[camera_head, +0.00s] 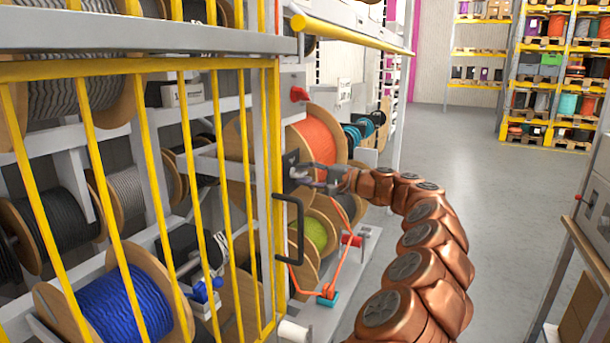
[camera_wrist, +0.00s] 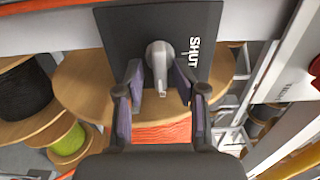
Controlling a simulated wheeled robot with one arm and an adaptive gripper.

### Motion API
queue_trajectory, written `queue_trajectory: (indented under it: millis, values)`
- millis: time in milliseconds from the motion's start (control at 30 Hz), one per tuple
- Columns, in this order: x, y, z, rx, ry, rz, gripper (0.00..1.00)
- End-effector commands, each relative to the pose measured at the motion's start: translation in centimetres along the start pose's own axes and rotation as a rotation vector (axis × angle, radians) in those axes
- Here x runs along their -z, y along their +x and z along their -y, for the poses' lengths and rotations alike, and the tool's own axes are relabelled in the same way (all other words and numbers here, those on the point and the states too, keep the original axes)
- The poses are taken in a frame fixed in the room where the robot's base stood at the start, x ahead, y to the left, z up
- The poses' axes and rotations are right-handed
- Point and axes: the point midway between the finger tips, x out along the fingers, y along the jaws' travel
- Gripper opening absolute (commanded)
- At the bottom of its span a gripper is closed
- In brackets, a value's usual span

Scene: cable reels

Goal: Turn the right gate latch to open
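The gate latch is a grey lever (camera_wrist: 159,66) on a black plate (camera_wrist: 205,30) marked "SHUT" in the wrist view. The lever points down in that view, away from its round hub. In the head view the dark latch plate (camera_head: 292,166) sits at the right edge of the yellow barred gate (camera_head: 272,120), above a black pull handle (camera_head: 279,228). My gripper (camera_wrist: 160,102) is open, with one finger on each side of the lever. The right finger is nearer the lever, and gaps show on both sides. In the head view my gripper (camera_head: 322,183) is at the latch plate.
A yellow rail (camera_head: 350,34) juts out above. The grey floor (camera_head: 470,150) to the right is clear up to a cart (camera_head: 590,230).

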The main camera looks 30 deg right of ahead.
Motion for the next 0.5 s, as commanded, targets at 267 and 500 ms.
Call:
queue_trajectory:
  millis: [267,500]
  values:
    - [0.1,-1.0,0.1,0.002,0.0,-0.004,0.38]
    - [0.1,-5.0,0.2,0.003,-0.001,-0.003,0.38]
